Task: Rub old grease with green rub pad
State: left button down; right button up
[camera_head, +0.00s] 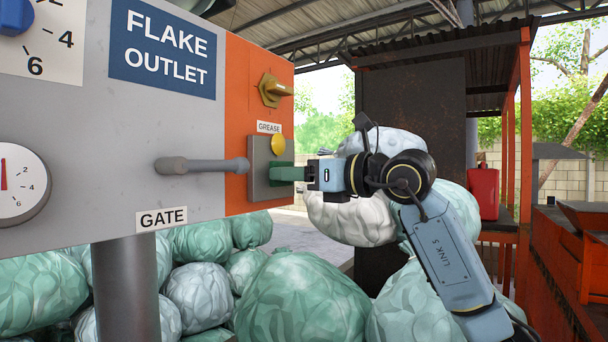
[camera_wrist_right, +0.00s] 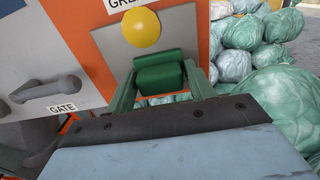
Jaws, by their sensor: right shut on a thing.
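The green rub pad (camera_head: 282,173) is in my right gripper (camera_head: 302,174), against the lower part of the grey grease plate (camera_head: 257,150) on the orange side of the flake outlet box. In the right wrist view the pad (camera_wrist_right: 160,77) sits between the two green fingers of the right gripper (camera_wrist_right: 155,90), which is shut on it. The old grease cannot be told apart; the pad covers the plate's lower part. My left gripper is not in view.
The grey gate handle (camera_head: 205,165) sticks out left of the plate. A brass knob (camera_head: 273,90) is above the GREASE label (camera_head: 269,127). Green and white sacks (camera_head: 300,300) are piled below and behind. A red canister (camera_head: 482,194) stands at right.

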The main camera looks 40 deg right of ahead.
aim_at(261, 174)
jog(key=shift+s+a, duration=0.3)
jog(key=shift+a, duration=0.5)
jog(key=shift+s+a, duration=0.35)
jog(key=shift+a, duration=0.4)
jog(key=shift+s+a, duration=0.3)
jog(key=shift+a, duration=0.5)
jog(key=shift+s+d+f+b, duration=0.1)
jog(key=shift+s+d+b, duration=0.1)
jog(key=shift+s+b, duration=0.2)
jog(key=shift+b+v, duration=0.95)
jog(key=shift+v, duration=1.6)
jog(key=shift+b+v, duration=0.6)
jog(key=shift+v, duration=0.85)
